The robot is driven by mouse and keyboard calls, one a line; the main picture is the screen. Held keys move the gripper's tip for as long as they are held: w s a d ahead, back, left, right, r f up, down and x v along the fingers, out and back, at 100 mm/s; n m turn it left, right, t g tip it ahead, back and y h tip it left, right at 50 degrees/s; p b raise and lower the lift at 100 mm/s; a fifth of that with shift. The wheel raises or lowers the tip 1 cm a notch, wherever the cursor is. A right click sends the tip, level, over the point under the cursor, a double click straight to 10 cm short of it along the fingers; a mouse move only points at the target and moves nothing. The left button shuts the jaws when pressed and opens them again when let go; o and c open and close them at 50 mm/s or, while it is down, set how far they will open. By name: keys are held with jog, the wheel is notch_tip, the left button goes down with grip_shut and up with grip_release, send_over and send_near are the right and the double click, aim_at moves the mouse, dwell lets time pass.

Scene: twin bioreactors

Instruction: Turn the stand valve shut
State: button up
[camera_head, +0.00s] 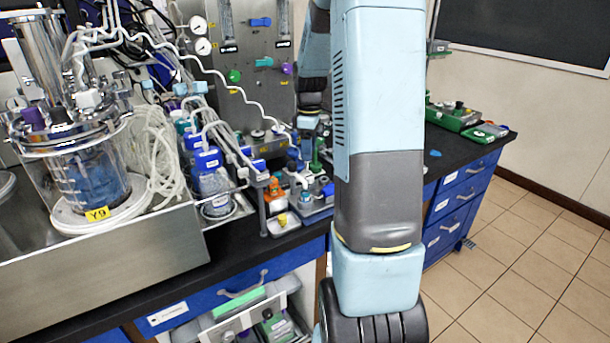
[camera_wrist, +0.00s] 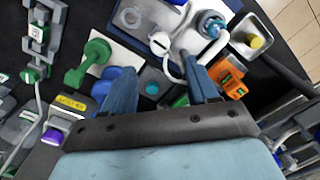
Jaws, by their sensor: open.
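My gripper (camera_wrist: 157,65) is open in the wrist view, its two blue fingers pointing down over the bench. A teal round cap (camera_wrist: 152,88) shows below the gap between the fingers; I see nothing gripped. A green handle-like part (camera_wrist: 93,62) stands on a white plate left of the fingers. A blue rounded part (camera_wrist: 112,73) lies beside the left finger and is partly hidden by it. No label tells which part is the stand valve. In the head view my arm hides much of this area, and a green upright part (camera_head: 316,160) shows beside it.
An orange block (camera_wrist: 229,77) sits close to the right finger, and a white hose loop (camera_wrist: 197,60) curves beside it. A metal tray with a yellow cap (camera_wrist: 256,42) lies farther right. The glass bioreactor (camera_head: 93,180) and blue-capped bottles (camera_head: 214,180) stand left on the bench.

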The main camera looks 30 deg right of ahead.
aim_at(309, 176)
notch_tip(309, 176, down, 9)
jog(key=shift+f, duration=0.1)
dwell(0.3)
